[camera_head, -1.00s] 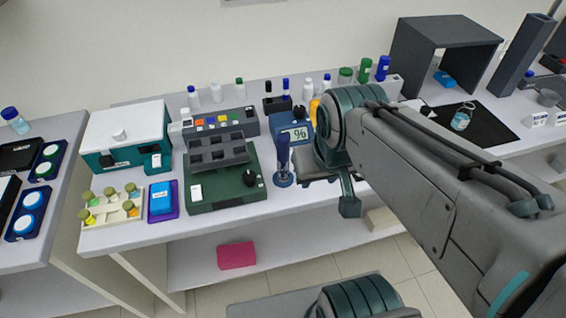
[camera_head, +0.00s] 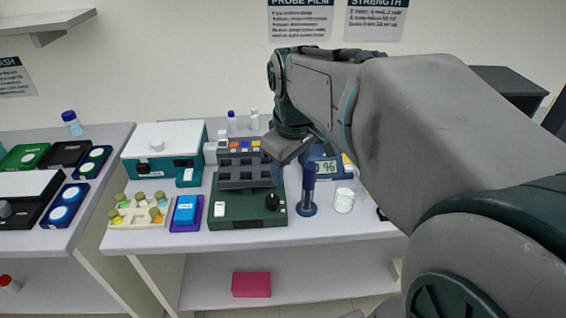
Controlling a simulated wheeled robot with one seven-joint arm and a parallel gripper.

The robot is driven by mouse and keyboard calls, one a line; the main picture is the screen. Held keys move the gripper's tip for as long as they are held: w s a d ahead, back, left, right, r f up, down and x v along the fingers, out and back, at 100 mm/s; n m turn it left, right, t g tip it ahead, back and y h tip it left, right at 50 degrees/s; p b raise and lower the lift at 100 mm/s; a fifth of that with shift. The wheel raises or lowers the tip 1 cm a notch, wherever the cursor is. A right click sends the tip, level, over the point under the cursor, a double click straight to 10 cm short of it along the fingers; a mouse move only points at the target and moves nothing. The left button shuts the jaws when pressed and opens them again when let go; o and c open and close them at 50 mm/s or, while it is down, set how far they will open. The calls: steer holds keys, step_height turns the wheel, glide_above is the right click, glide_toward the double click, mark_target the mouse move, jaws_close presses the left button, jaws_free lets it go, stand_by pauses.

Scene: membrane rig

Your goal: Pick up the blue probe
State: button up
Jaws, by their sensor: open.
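The blue probe (camera_head: 309,182) stands upright on a round dark blue base near the front of the middle bench, just right of the dark green device. My gripper (camera_head: 290,160) hangs from the arm above the bench, a little up and left of the probe in the picture. Its jaws are open and hold nothing that I can see. The fingertips are partly hidden and small, so their exact distance from the probe cannot be told.
The green device (camera_head: 230,211) with a black knob stands left of the probe. A meter showing "%" (camera_head: 326,168) is behind it, and a clear beaker (camera_head: 344,200) is to the right. A blue box (camera_head: 185,210) and a vial rack (camera_head: 140,214) stand further left. My arm hides the right side.

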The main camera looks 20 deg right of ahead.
mark_target(309, 176)
steer(key=w+d+n+b, duration=0.1)
steer(key=w+d+n, duration=0.1)
steer(key=w+d, duration=0.1)
steer(key=w+d+f+n+g+b, duration=0.1)
steer(key=w+d+n, duration=0.1)
steer(key=w+d, duration=0.1)
steer(key=w+d+n+g+b, duration=0.1)
steer(key=w+d+n, duration=0.1)
steer(key=w+d, duration=0.1)
steer(key=shift+w+d+f+n+y, duration=0.1)
steer(key=shift+w+f+n+y, duration=0.1)
steer(key=shift+w, duration=0.2)
steer(key=shift+w+d+f+n+y, duration=0.1)
steer(key=shift+w+f, duration=0.05)
steer(key=shift+w, duration=0.25)
steer(key=shift+d+f, duration=0.15)
steer(key=shift+f, duration=0.05)
step_height(309, 176, down, 8)
steer(key=shift+f, duration=0.1)
step_height(309, 176, down, 5)
steer(key=shift+s+f+p, duration=0.1)
steer(key=shift+s+p, duration=0.05)
steer(key=shift+p, duration=0.35)
steer(key=c, duration=0.9)
